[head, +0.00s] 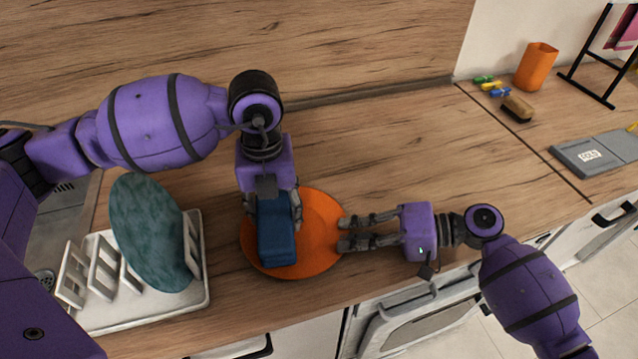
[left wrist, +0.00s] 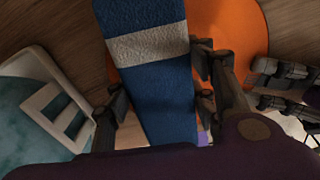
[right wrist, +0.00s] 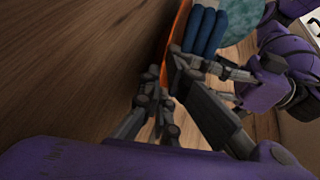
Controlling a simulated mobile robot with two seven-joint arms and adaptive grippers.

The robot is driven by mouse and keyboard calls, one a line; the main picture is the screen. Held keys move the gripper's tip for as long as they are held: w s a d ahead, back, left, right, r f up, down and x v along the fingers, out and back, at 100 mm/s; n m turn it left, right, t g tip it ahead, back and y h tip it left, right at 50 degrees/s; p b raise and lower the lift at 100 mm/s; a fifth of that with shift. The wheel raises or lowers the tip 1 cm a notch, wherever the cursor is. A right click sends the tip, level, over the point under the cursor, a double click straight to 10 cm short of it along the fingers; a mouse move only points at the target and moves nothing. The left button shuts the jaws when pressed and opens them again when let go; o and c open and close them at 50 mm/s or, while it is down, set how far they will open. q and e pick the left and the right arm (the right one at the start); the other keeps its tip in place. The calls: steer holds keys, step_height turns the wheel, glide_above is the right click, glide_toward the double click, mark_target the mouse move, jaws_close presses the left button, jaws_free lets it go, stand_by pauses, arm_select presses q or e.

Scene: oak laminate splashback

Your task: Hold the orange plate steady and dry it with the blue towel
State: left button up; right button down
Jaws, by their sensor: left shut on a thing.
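The orange plate (head: 322,225) lies on the wooden counter, its left part hidden under the folded blue towel (head: 277,235). My left gripper (head: 272,205) is above the plate, shut on the towel with fingers on both sides of it. In the left wrist view the towel (left wrist: 165,98) shows a pale grey band, with the plate (left wrist: 238,30) behind it. My right gripper (head: 345,232) is at the plate's right rim. In the right wrist view its fingers (right wrist: 163,80) close on the rim of the plate (right wrist: 180,45), one on either side.
A white dish rack (head: 190,308) holding a teal plate (head: 150,232) stands at left. An orange cup (head: 536,66), a brush (head: 517,107), small colourful clips and a grey board (head: 590,155) are at right. The counter behind the plate is clear.

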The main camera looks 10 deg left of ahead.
mark_target(290, 209)
arm_select(q)
steer(key=shift+w+d+f, duration=0.1)
steer(key=shift+w+d, duration=0.2)
steer(key=shift+d, duration=0.5)
steer(key=shift+w+d, duration=0.3)
steer(key=shift+d, duration=0.5)
steer(key=shift+s+a, duration=0.35)
steer(key=shift+a, duration=0.55)
steer(key=shift+s+a, duration=0.35)
steer(key=shift+a, duration=0.5)
steer(key=shift+d, duration=0.1)
steer(key=shift+w+d, duration=0.35)
steer(key=shift+d, duration=0.5)
steer(key=shift+w+d, duration=0.35)
steer(key=shift+d, duration=0.45)
steer(key=shift+a, duration=0.15)
steer(key=shift+s+a, duration=0.35)
steer(key=shift+a, duration=0.45)
steer(key=shift+s+a, duration=0.35)
steer(key=shift+a, duration=0.4)
steer(key=shift+d, duration=0.1)
